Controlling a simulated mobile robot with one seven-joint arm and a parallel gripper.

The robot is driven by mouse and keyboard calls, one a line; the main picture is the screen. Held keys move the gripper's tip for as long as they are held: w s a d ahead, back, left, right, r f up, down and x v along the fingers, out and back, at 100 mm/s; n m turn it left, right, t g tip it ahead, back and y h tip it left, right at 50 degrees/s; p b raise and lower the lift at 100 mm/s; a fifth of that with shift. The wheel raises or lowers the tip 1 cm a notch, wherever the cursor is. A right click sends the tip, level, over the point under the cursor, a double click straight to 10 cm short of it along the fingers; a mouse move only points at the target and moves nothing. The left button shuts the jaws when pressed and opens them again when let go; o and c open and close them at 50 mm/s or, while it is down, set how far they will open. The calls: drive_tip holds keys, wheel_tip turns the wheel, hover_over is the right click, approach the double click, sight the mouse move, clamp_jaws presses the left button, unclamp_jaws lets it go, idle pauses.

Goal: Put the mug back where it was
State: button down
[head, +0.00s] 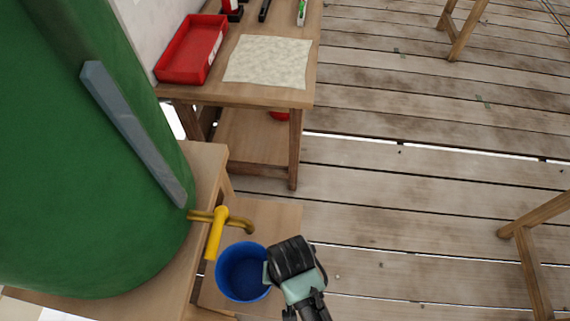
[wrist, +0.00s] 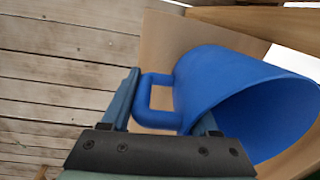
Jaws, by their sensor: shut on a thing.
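The blue mug (head: 242,283) is at the bottom of the head view, its open mouth facing up, just below the yellow tap (head: 216,232) of a big green barrel (head: 80,170). My gripper (head: 268,273) is at the mug's right side. In the wrist view my gripper (wrist: 160,103) is shut on the handle of the mug (wrist: 230,80), with one finger on each side of it. The inside of the mug looks blue and empty. I cannot tell whether its base touches the low wooden surface (head: 282,215) beneath it.
The barrel stands on a wooden stand (head: 208,165). Behind is a wooden table (head: 230,94) with a red tray (head: 190,50) and a pale cloth (head: 268,62). Wooden legs (head: 530,260) stand at the right. The plank floor (head: 420,200) between is clear.

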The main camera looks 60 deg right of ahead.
drive_tip(key=w+d, duration=0.1)
drive_tip(key=d, duration=0.1)
drive_tip(key=w+d, duration=0.1)
drive_tip(key=d, duration=0.1)
drive_tip(key=w+d, duration=0.1)
drive_tip(key=d, duration=0.2)
drive_tip(key=shift+f, duration=1.75)
drive_tip(key=shift+f, duration=0.2)
drive_tip(key=shift+c, duration=0.7)
unclamp_jaws()
wheel_tip(320, 180, up, 12)
drive_tip(key=p, duration=0.1)
drive_tip(key=shift+s+d+r, duration=0.2)
drive_tip(key=shift+s, duration=0.25)
